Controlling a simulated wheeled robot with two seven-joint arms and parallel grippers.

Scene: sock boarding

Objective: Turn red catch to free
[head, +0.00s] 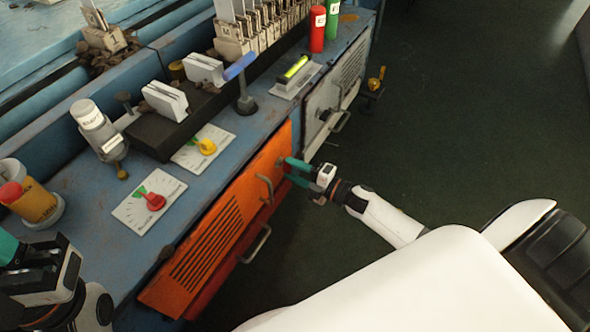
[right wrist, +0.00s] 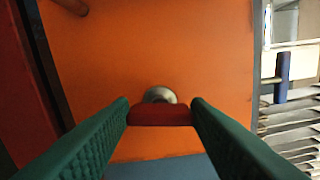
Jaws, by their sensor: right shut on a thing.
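The red catch (right wrist: 160,116) is a short bar in front of a round metal boss (right wrist: 160,95) on the orange door (right wrist: 150,45). In the right wrist view it lies crosswise between my right gripper's green fingers (right wrist: 160,118), which are shut on it. In the head view my right gripper (head: 292,172) reaches the upper right corner of the orange door (head: 215,240), and its fingers hide the catch. My left gripper (head: 25,262) is at the lower left, partly cut off by the frame edge; its jaw state is unclear.
The blue bench top (head: 90,250) carries a red knob (head: 153,201) and a yellow knob (head: 205,146) on white plates, plus a blue-handled lever (head: 243,85). The dark floor (head: 440,110) at right is clear.

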